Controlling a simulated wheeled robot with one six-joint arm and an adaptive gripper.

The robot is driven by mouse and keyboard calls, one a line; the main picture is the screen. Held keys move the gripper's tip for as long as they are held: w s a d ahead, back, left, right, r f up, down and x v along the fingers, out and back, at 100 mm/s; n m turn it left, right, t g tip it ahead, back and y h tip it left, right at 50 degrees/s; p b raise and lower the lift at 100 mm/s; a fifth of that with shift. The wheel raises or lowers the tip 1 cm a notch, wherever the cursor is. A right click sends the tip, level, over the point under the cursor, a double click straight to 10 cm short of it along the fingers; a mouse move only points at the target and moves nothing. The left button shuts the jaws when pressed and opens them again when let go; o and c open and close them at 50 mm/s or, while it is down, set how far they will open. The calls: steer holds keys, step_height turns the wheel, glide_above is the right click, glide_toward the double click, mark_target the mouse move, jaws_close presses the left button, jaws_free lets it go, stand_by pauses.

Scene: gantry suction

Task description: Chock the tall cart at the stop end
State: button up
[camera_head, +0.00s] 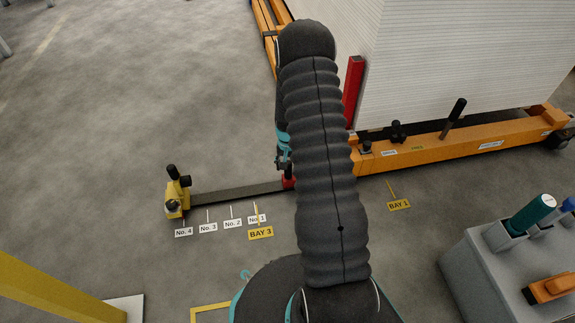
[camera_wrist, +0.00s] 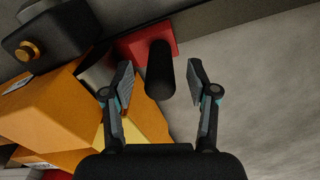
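The tall cart has an orange frame (camera_head: 455,142) and carries a high white stack (camera_head: 455,65) at the right of the head view. In the wrist view its orange end (camera_wrist: 45,115) fills the left. A red block (camera_wrist: 133,42) with an upright black handle (camera_wrist: 160,72), apparently the chock, lies by that end. A bit of red also shows beside my arm in the head view (camera_head: 289,182). My gripper (camera_wrist: 160,78) is open, its fingers apart on either side of the handle, with gaps visible. In the head view my arm hides most of my gripper and that cart end.
A dark floor rail (camera_head: 238,191) runs left to a yellow stop (camera_head: 176,194) with a black knob. Floor labels No. 1 to No. 4 and BAY 3 (camera_head: 260,233) lie before it. A grey tool box (camera_head: 490,285) stands lower right. A red post (camera_head: 353,92) rises near the cart corner.

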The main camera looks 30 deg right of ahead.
step_height(320, 180, up, 12)
steer(key=s+a+r+n+g, duration=0.2)
steer(key=s+a+r, duration=0.1)
steer(key=s, duration=0.4)
steer(key=s+a+r+n+t+p, duration=0.1)
steer(key=s+a+r, duration=0.4)
steer(key=r, duration=0.7)
steer(key=s+a+r+n+t+p, duration=0.2)
steer(key=s+a+r+t+p, duration=0.2)
steer(key=s+r, duration=0.4)
steer(key=s+a+r+n+t+p, duration=0.1)
steer(key=s+a+r+p, duration=0.4)
steer(key=r, duration=1.3)
steer(key=shift+s+a+r+n+t, duration=0.4)
steer(key=shift+s+t, duration=0.3)
steer(key=shift+s, duration=0.55)
steer(key=shift+a+r+p, duration=0.1)
steer(key=shift+a+p, duration=0.1)
steer(key=shift+p, duration=0.15)
steer(key=shift+c, duration=0.3)
